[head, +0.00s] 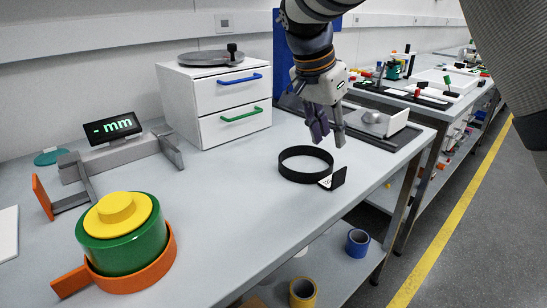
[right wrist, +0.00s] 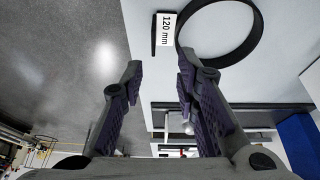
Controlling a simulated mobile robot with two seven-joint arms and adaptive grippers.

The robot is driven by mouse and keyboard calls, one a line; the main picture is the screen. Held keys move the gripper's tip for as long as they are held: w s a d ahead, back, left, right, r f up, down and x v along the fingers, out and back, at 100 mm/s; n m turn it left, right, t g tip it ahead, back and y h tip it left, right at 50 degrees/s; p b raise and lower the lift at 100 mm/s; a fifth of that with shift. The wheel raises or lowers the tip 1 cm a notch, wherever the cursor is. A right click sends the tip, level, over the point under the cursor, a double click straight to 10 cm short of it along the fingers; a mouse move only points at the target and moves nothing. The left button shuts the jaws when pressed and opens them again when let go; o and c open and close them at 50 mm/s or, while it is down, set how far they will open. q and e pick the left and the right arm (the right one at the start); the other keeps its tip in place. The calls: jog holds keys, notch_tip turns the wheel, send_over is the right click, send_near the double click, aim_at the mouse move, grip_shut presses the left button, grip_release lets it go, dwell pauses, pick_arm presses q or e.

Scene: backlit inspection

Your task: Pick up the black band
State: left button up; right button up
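The black band (head: 303,177) is a wide ring lying flat on the grey workbench (head: 235,195), near its right edge. Part of it shows at the top of the right wrist view (right wrist: 243,50). A small black stand with a white label (head: 332,179) is at its front right; the label reads "120 mm" in the right wrist view (right wrist: 166,30). My right gripper (head: 328,133) hangs above and beyond the band, slightly to its right. Its fingers (right wrist: 159,72) are apart with nothing between them. My left gripper is not in view.
A white two-drawer cabinet (head: 216,103) stands behind left. A caliper-like gauge with a green display (head: 112,128) and a green pot with yellow lid (head: 122,235) in an orange holder are at left. A pale device (head: 385,122) is right of the gripper. Bench around the band is mostly clear.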

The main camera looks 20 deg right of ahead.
aim_at(339, 170)
jog(key=x, duration=0.6)
jog(key=s+x, duration=0.1)
jog(key=x, duration=0.3)
jog(key=shift+d, duration=0.1)
grip_shut()
